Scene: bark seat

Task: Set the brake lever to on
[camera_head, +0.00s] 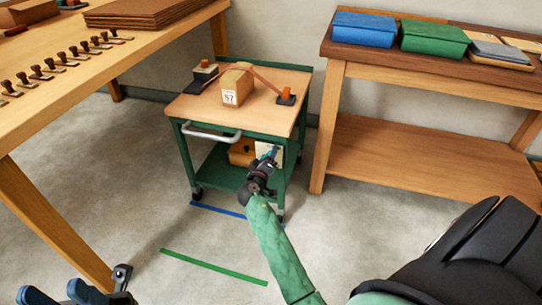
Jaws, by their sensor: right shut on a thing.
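The green-framed cart (187,150) with a wooden top stands in the middle. A pale panel (291,153) shows on its near right side, by the lower shelf. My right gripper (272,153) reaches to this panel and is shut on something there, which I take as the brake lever. The gripper hides the lever, so its position cannot be read. My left gripper (60,292) is low at the left bottom edge, partly cut off, with its blue fingers apart and empty, away from the cart.
A box marked 57 (236,87) is on the cart top, with a strap over it. A grey handle (212,134) is at the cart's front. Blue tape (218,210) and green tape (212,266) mark the floor. Benches stand left (150,60) and right (420,165).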

